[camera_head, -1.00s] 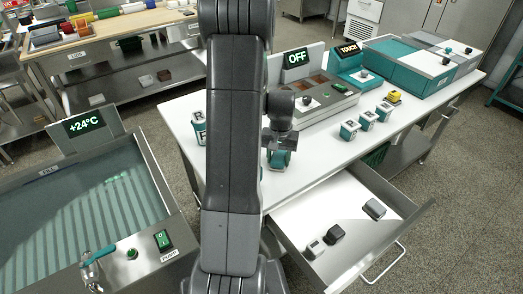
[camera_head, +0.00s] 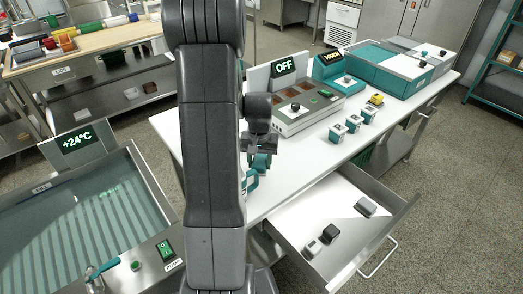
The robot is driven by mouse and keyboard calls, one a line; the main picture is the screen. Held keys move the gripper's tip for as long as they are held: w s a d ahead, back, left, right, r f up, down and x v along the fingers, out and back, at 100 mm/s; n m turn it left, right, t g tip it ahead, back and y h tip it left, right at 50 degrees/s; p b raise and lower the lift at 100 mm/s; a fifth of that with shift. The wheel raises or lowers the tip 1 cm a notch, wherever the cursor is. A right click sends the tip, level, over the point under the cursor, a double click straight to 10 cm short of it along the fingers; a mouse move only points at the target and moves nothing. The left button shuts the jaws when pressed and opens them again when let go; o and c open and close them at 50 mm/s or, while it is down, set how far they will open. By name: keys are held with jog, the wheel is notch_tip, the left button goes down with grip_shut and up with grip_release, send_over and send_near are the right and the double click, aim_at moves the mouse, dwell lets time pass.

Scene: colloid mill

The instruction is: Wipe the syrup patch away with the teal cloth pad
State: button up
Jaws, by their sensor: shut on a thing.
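My gripper (camera_head: 262,150) is at the end of the dark arm, over the front part of the white table (camera_head: 300,150). It is shut on a small teal thing that looks like the teal cloth pad (camera_head: 261,162). The pad is small in view, and I cannot tell whether it touches the table. I cannot make out the syrup patch; my arm hides part of the table.
A grey machine with an OFF display (camera_head: 284,66) stands behind the gripper. Several small teal-and-white blocks (camera_head: 338,132) stand to the right. An open drawer (camera_head: 345,215) juts out in front. A steel basin (camera_head: 75,215) is at left. A teal-and-white object (camera_head: 250,182) is half hidden by my arm.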

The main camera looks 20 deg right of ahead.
jog(key=shift+r+p, duration=1.15)
jog(key=shift+r, duration=0.85)
